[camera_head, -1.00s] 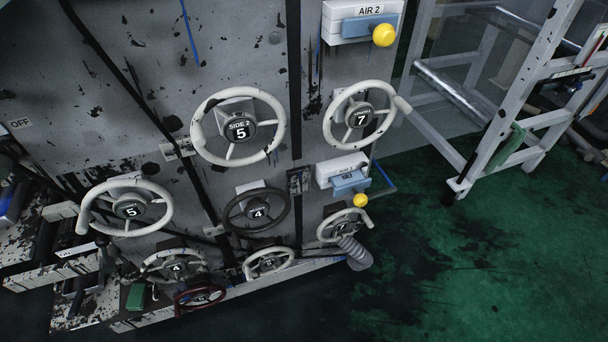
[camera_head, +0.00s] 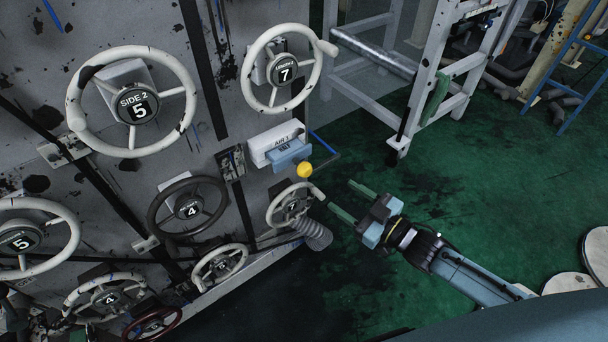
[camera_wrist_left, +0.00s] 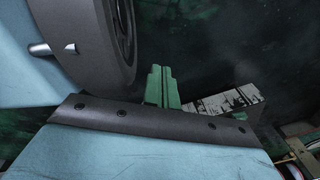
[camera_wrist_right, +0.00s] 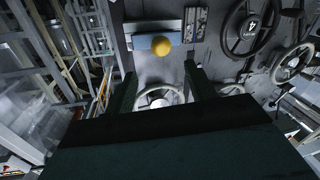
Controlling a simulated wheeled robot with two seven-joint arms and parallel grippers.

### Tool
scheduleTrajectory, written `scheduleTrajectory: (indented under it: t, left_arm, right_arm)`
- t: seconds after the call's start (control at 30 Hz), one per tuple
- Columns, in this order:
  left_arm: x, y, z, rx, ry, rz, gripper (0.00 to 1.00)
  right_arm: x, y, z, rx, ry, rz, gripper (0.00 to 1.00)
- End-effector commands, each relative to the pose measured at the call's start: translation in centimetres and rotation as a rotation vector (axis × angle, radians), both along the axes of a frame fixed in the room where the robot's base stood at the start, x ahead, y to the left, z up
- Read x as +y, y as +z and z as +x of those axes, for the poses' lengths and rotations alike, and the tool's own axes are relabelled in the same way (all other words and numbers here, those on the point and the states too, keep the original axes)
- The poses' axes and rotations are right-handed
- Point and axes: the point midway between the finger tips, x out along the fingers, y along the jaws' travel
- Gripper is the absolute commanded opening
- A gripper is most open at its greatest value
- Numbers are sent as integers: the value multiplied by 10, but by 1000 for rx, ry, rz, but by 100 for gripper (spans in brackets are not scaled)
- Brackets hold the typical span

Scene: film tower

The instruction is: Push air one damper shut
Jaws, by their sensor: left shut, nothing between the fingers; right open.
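The AIR 1 damper is a white box (camera_head: 274,142) on the grey panel, with a blue slide (camera_head: 289,156) and a yellow knob (camera_head: 305,169) at its right end. In the right wrist view the yellow knob (camera_wrist_right: 161,46) shows beyond the fingers, on the blue slide. My right gripper (camera_head: 346,199) is open and empty, to the right of and below the knob, apart from it. My left gripper (camera_wrist_left: 162,84) shows only in the left wrist view, its green fingers together with nothing between them.
Handwheel 7 (camera_head: 281,69) is above the damper, and a smaller wheel 7 (camera_head: 292,206) with a grey ribbed hose (camera_head: 314,234) is below it. A white frame (camera_head: 425,75) stands at the upper right. Green floor right of the panel is largely clear.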

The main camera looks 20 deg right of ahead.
Motion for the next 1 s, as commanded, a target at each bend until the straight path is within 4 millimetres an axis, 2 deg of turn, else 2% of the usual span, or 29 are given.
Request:
scheduleTrajectory:
  t: [0.17, 0.37, 0.47, 0.7, 1.0]
  left_arm:
    - [1, -3, 3, -3, -2, 2, 0]
    - [1, -10, 7, -2, -3, 3, 0]
    - [-3, -7, 27, -25, -1, 0, 0]
    - [-7, -4, 47, -34, 9, 0, 0]
    - [-8, -1, 55, -37, 13, 0, 0]
  right_arm:
    - [11, 6, 15, -16, 11, 7, 55]
    - [32, 6, 50, -17, 10, 6, 55]
    - [43, 5, 69, -16, 9, 5, 55]
    - [63, 4, 102, -12, 8, 5, 55]
    - [71, 4, 114, -9, 8, 3, 55]
